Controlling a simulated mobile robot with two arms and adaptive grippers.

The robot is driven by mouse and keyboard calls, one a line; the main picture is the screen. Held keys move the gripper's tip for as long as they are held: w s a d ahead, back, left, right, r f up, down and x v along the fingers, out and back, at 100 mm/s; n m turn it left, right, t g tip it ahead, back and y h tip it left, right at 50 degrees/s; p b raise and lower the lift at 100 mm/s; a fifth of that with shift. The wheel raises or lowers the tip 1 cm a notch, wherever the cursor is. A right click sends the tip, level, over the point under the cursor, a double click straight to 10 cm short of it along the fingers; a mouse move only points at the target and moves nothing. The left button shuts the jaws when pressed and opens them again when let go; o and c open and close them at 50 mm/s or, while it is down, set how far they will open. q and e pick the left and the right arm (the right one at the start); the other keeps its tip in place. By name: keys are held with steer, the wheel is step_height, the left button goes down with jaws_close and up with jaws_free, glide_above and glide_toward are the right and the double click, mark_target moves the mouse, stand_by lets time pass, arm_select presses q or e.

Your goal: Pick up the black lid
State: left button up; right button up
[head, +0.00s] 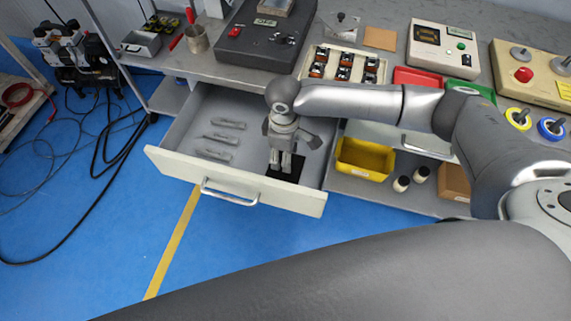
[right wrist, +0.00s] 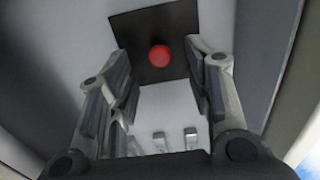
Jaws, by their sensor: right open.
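The black lid (right wrist: 183,34) is a flat dark square with a round red knob (right wrist: 159,56) in its middle. It lies on the floor of the open drawer, and in the head view its dark edge (head: 284,176) shows at the drawer's right side, partly hidden by my gripper. My right gripper (head: 286,170) points down into the drawer above the lid. In the right wrist view its two fingers (right wrist: 162,82) are apart, with the red knob seen between and beyond their tips. Nothing is between the fingers. My left gripper is not in view.
The drawer (head: 170,158) is pulled out, its walls close around my gripper. Several small metallic pieces (head: 213,154) lie in its left part. A yellow bin (head: 364,159) stands on the shelf to the right. The bench (head: 400,45) above holds several devices.

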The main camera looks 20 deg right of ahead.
step_height(320, 180, down, 4)
steer(key=shift+s+d+r, duration=0.1)
steer(key=shift+s+r, duration=0.05)
steer(key=shift+r, duration=0.05)
jaws_close()
